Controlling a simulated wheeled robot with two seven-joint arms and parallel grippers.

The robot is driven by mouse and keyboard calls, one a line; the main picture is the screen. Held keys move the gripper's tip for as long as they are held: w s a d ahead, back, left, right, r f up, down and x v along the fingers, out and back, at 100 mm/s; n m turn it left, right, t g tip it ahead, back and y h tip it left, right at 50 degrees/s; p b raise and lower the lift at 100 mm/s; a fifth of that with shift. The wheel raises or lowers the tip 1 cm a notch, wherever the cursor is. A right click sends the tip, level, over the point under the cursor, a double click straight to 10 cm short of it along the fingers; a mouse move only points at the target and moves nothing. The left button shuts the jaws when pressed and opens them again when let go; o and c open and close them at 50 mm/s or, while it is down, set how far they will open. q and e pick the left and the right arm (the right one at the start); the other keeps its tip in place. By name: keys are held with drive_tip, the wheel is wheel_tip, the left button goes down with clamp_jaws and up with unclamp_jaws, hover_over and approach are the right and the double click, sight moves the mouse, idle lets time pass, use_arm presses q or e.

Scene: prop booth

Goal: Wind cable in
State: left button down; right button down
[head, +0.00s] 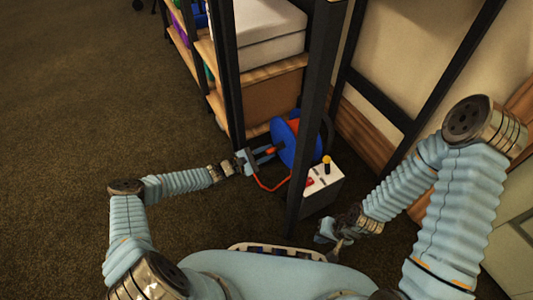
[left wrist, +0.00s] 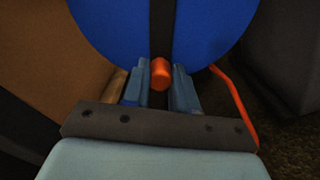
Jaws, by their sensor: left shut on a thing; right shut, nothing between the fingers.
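A cable reel with a blue disc (head: 289,146) stands low behind the dark upright post. Its blue side fills the top of the left wrist view (left wrist: 110,28), crossed by a dark crank bar (left wrist: 162,25). At the bar's lower end is an orange knob (left wrist: 160,73). My left gripper (head: 266,152) is shut on that knob, fingers on both sides of it. An orange cable (head: 268,187) hangs in a loop below the gripper toward a grey-white box; it also shows in the left wrist view (left wrist: 236,105). My right gripper (head: 325,234) is shut and empty, low near my base.
The white-topped box (head: 325,182) carries a yellow-and-black knob, right of the post. The dark post (head: 317,95) stands close in front of the reel. A wooden shelf (head: 270,90) with white and brown boxes is behind. Open carpet (head: 70,110) lies to the left.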

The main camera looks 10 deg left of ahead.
use_arm(q)
drive_tip(key=c, duration=0.9)
unclamp_jaws()
drive_tip(key=shift+a, duration=0.15)
drive_tip(key=p+v, duration=0.1)
drive_tip(key=v, duration=1.2)
drive_tip(key=shift+s+a+p, duration=0.2)
drive_tip(key=shift+s+p, duration=0.15)
